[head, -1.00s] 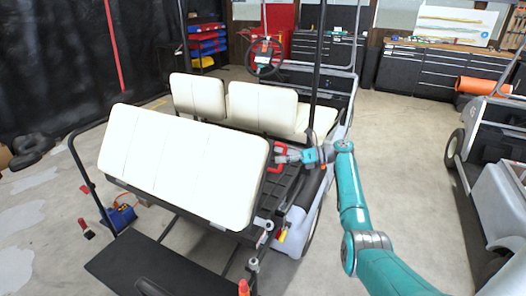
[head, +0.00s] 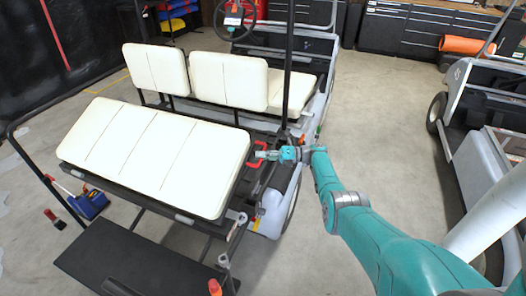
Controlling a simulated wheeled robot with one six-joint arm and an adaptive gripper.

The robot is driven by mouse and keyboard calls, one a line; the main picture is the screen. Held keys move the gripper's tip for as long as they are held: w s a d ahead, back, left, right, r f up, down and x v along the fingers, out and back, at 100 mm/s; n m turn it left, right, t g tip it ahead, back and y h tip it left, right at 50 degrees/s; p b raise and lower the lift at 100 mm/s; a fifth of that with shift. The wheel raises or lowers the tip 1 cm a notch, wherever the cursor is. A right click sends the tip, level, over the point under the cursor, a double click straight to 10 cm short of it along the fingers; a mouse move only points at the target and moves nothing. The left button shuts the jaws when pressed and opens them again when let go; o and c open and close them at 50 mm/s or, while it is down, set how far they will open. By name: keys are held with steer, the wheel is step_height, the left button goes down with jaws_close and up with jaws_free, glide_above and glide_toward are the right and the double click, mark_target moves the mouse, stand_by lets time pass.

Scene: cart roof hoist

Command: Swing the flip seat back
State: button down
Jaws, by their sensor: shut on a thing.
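The flip seat (head: 155,155) is a wide cream cushion at the rear of the cart, slanting down toward the rear footplate, on a dark frame. A red handle (head: 254,166) stands at the cushion's right end. My gripper (head: 262,155) reaches in from the right and is shut on the red handle. The fingertips are small in this view, and their exact contact is hard to make out.
Two cream backrests (head: 195,75) stand just beyond the flip seat. A dark upright post (head: 288,60) rises close to my gripper. The black footplate (head: 140,258) lies in front. Another cart (head: 480,120) stands at the right, with open floor between.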

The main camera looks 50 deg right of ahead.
steer(key=shift+a+f, duration=0.3)
steer(key=c, duration=1.1)
jaws_free()
steer(key=shift+c, duration=0.2)
steer(key=shift+r, duration=0.1)
steer(key=shift+d, duration=0.1)
steer(key=v, duration=0.7)
steer(key=shift+d, duration=0.15)
steer(key=shift+s, duration=0.15)
